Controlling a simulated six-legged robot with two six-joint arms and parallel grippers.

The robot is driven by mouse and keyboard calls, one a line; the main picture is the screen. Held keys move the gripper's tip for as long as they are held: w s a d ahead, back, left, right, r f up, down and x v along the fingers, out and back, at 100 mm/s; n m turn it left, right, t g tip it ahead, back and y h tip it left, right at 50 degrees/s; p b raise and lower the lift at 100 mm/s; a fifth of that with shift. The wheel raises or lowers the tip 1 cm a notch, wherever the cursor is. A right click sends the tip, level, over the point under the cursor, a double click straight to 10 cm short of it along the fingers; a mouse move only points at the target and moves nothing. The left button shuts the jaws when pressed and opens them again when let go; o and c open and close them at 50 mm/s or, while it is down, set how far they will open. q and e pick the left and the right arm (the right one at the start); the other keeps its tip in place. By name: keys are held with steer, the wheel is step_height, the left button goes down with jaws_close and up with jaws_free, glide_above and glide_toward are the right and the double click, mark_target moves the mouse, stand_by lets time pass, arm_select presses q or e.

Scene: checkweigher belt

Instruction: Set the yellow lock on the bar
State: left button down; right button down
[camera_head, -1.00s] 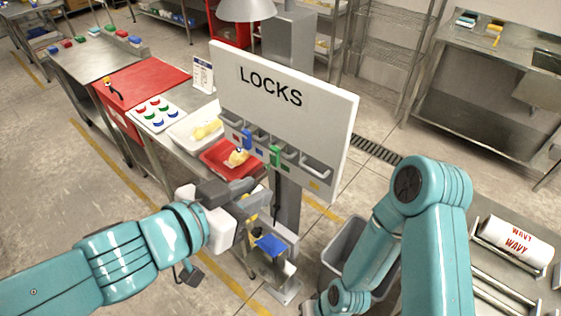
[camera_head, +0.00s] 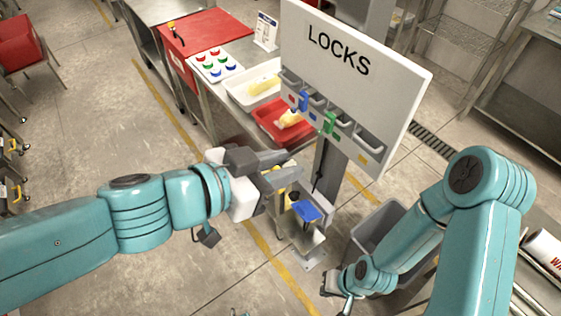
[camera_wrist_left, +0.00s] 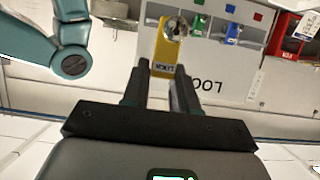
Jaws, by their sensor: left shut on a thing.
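The yellow lock (camera_wrist_left: 165,52) is between the fingers of my left gripper (camera_wrist_left: 160,82), which is shut on it. In the head view my left gripper (camera_head: 294,168) is in front of and below the LOCKS board (camera_head: 350,62), and the fingers largely hide the lock. The board has a row of grey bars (camera_head: 369,138). A blue lock (camera_head: 303,101) and a green lock (camera_head: 330,123) hang on it. A yellow square (camera_head: 363,158) marks the right end. My right gripper (camera_head: 338,284) is low near the bin, too small to read.
A red tray (camera_head: 263,122) and a white tray (camera_head: 238,92) stand on the bench left of the board. A grey bin (camera_head: 372,232) stands on the floor right of the board's post. A small blue plate (camera_head: 305,212) shows below my left gripper.

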arm_select(q)
steer(key=shift+s+a, duration=0.15)
steer(key=shift+a, duration=0.3)
steer(key=s+a, duration=0.6)
steer(key=a, duration=0.2)
steer(key=shift+s+b, duration=0.2)
steer(key=shift+b, duration=0.25)
stand_by(0.4)
